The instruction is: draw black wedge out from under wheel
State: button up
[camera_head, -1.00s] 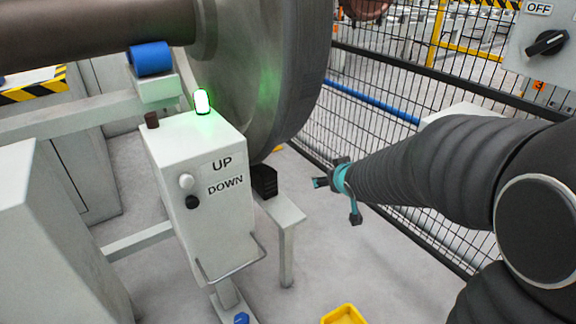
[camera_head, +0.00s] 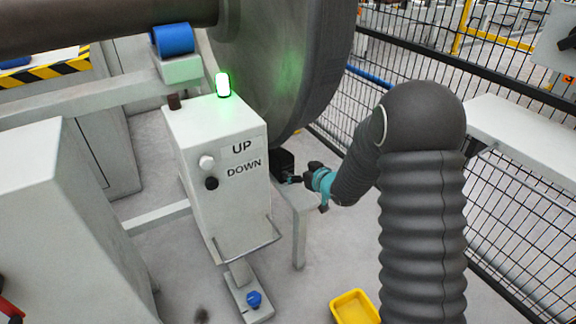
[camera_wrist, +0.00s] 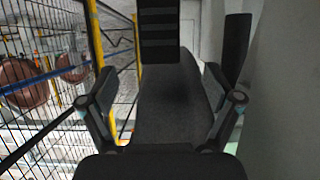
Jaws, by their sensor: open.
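The black wedge (camera_head: 284,162) sits on a light grey stand (camera_head: 299,208), at the lower edge of the big grey wheel (camera_head: 290,70). My gripper (camera_head: 294,180) is at the wedge's right side, at about its height, with its fingertips close to it. Contact cannot be told. In the wrist view my open fingers (camera_wrist: 162,103) spread on both sides of a smooth dark surface. A ribbed black face, which looks like the wedge (camera_wrist: 158,32), shows at the top centre. My gripper partly hides the wedge in the head view.
A control box (camera_head: 220,150) with UP and DOWN buttons and a lit green lamp (camera_head: 223,84) stands left of the wedge. Wire fence (camera_head: 515,205) runs behind and right. A yellow tray (camera_head: 354,307) lies on the floor. A blue roller (camera_head: 172,40) is upper left.

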aim_at(288, 165)
jog(key=x, duration=1)
jog(key=shift+w+a+f+p, duration=0.1)
jog(key=shift+w+p, duration=0.05)
jog(key=shift+p, duration=0.15)
jog(key=c, duration=1.7)
jog(key=shift+o, duration=0.2)
jog(key=shift+s+d+b, duration=0.4)
jog(key=shift+s+d, duration=0.8)
jog(key=shift+s, duration=0.6)
jog(key=shift+s+d+b, duration=0.4)
jog(key=shift+s+d, duration=0.85)
jog(key=shift+s, duration=0.5)
jog(key=shift+s+d+b, duration=0.4)
jog(key=shift+s+d, duration=0.8)
jog(key=shift+s, duration=0.6)
jog(key=shift+r, duration=0.25)
jog(key=r+p+v, duration=0.1)
jog(key=p+v, duration=0.1)
jog(key=v, duration=0.5)
jog(key=shift+w, duration=0.2)
jog(key=shift+a+r, duration=0.1)
